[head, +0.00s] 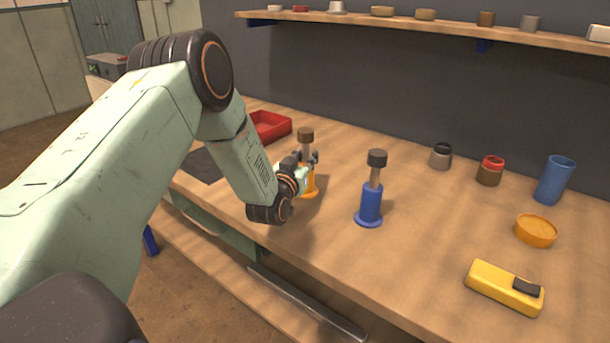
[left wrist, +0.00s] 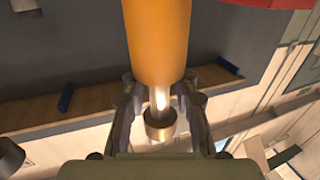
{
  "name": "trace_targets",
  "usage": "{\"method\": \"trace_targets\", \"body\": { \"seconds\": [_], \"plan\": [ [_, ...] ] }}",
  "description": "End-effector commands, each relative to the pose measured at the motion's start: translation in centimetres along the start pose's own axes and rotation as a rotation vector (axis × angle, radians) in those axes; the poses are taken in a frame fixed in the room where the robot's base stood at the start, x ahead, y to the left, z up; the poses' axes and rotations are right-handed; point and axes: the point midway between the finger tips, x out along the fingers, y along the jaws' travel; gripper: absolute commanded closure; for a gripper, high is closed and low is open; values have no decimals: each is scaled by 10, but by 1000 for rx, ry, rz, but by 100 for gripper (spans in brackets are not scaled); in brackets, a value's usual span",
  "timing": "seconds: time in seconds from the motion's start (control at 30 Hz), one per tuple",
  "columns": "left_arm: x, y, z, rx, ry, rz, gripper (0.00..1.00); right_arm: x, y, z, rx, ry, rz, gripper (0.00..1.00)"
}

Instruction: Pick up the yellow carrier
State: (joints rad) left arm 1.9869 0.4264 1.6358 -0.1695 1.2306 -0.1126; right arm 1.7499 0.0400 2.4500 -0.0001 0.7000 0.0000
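The yellow carrier (head: 311,189) stands upright on the wooden bench, with an amber base, a metal rod and a dark brown cap. My left gripper (head: 307,158) is at its rod, below the cap. In the left wrist view, the carrier's amber body (left wrist: 158,40) fills the top middle, and its rod and cap lie between the fingers of my left gripper (left wrist: 160,92). The fingers look apart, one on each side of the rod, with small gaps. The wrist hides part of the base in the head view. My right gripper is not in view.
A blue carrier (head: 371,203) with a dark cap stands to the right. A red tray (head: 270,127) lies behind my left arm. Farther right are jars, a blue cup (head: 554,180), an orange dish (head: 535,231) and a yellow device (head: 504,287). A shelf (head: 400,25) runs above.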

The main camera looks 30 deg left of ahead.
Motion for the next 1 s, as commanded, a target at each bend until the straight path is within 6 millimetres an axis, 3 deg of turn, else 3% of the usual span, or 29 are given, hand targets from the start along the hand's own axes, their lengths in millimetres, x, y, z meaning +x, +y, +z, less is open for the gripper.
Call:
{"method": "trace_targets", "body": {
  "seconds": [0.3,1.0],
  "plan": [
    [0,0,0,0,0,0,100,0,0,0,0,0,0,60],
    [0,0,-1,0,3,0,100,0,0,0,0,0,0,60]
  ]
}}
